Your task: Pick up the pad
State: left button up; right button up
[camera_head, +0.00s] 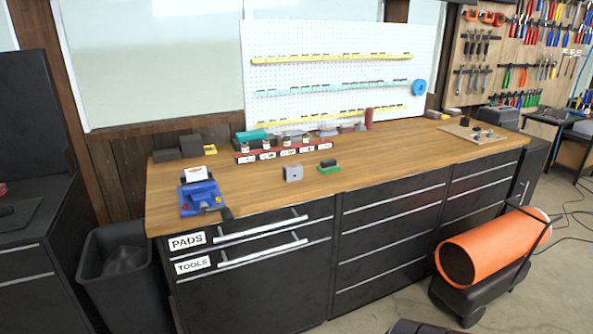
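I cannot tell for certain which thing is the pad. On the wooden workbench (255,196) a small green pad-like piece (328,170) with a dark block on top lies near the middle front. A small grey block (292,173) stands just left of it. A drawer labelled PADS (187,241) under the bench's left end looks shut, and its inside is hidden. Below it is a shut drawer labelled TOOLS (193,265). Neither of my grippers shows.
A blue vise (200,194) holding something white sits at the bench's left front corner. A red rack (283,152) with small jars stands behind. A black bin (120,270) is left of the bench, an orange heater (495,245) at right front. The bench's right-centre is clear.

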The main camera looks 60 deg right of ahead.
aim_at(326, 166)
jog(key=z, duration=2)
